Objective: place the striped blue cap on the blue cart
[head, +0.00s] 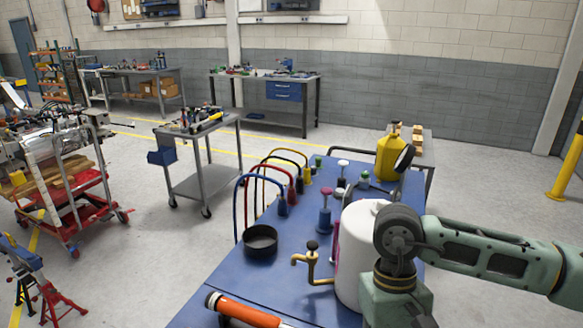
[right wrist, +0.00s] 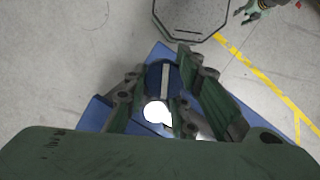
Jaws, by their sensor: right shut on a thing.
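In the right wrist view my right gripper (right wrist: 163,64) is shut on a dark blue cap (right wrist: 155,78) with a pale stripe across it. The cap sits between the two green fingers, which hide its sides. A bright white round patch shows just below it; I cannot tell what it belongs to. The blue cart (head: 215,283) stands at the front of the head view, and part of its blue top (right wrist: 100,112) shows below the gripper. In the head view my right arm comes in from the right and the gripper is out of sight.
On the cart stand a white tank (head: 357,245), black round pan (head: 261,241), brass tap (head: 312,262), orange tube (head: 243,311), yellow jug (head: 388,160), several knobs and curved hoses. A grey trolley (head: 200,178) stands behind.

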